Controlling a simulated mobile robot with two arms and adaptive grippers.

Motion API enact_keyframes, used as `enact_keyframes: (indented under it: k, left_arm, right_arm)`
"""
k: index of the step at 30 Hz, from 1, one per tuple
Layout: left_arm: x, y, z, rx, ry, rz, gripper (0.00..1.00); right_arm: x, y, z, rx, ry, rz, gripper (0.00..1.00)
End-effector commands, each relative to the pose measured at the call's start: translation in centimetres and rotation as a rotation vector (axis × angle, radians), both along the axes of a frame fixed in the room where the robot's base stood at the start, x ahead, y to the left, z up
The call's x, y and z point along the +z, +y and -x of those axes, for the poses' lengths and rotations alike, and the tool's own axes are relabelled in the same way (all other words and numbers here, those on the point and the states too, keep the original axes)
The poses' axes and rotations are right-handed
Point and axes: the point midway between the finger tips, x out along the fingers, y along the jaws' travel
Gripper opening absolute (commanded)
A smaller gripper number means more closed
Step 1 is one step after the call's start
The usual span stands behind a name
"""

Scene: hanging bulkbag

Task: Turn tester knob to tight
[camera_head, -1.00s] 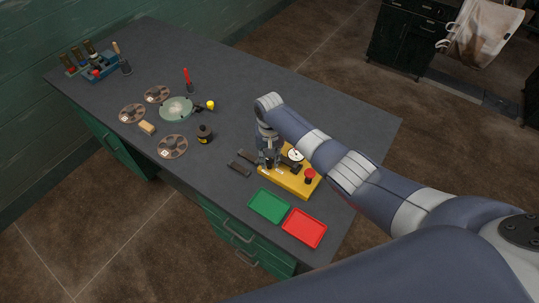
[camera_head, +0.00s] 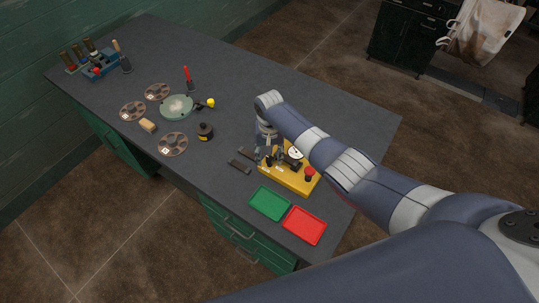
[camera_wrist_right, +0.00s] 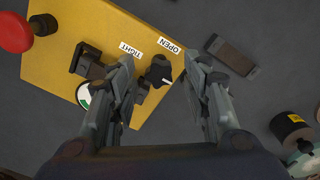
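The tester is a yellow board (camera_head: 290,182) near the front right of the table. It also fills the upper left of the right wrist view (camera_wrist_right: 60,65). Its black knob (camera_wrist_right: 158,72) has a white pointer mark and sits by the white TIGHT (camera_wrist_right: 130,50) and OPEN (camera_wrist_right: 169,46) labels. My right gripper (camera_wrist_right: 160,78) is open over the board, with one finger on each side of the knob. I cannot tell whether either finger touches it. In the head view my right gripper (camera_head: 270,150) partly hides the knob area. My left gripper is not in view.
The board carries a red button (camera_head: 309,172) and a round gauge (camera_head: 295,153). Dark bars (camera_head: 239,166) lie left of it. A green tray (camera_head: 270,203) and a red tray (camera_head: 304,225) lie in front. Reels and a pale green dish (camera_head: 177,107) stand farther left.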

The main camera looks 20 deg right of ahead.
Motion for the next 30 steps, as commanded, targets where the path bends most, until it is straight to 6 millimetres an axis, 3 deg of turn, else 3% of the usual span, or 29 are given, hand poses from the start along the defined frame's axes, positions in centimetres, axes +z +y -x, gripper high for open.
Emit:
enact_keyframes:
  k: [11,24,30]
  left_arm:
    - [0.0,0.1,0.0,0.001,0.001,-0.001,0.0]
    - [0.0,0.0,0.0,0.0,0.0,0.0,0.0]
    - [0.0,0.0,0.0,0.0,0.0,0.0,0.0]
  right_arm:
    - [1.0,0.0,0.0,0.0,0.0,-0.001,0.44]
    - [8.9,0.0,-0.1,0.001,-0.003,0.0,0.44]
    - [11.4,0.0,0.0,0.0,0.0,0.0,0.44]
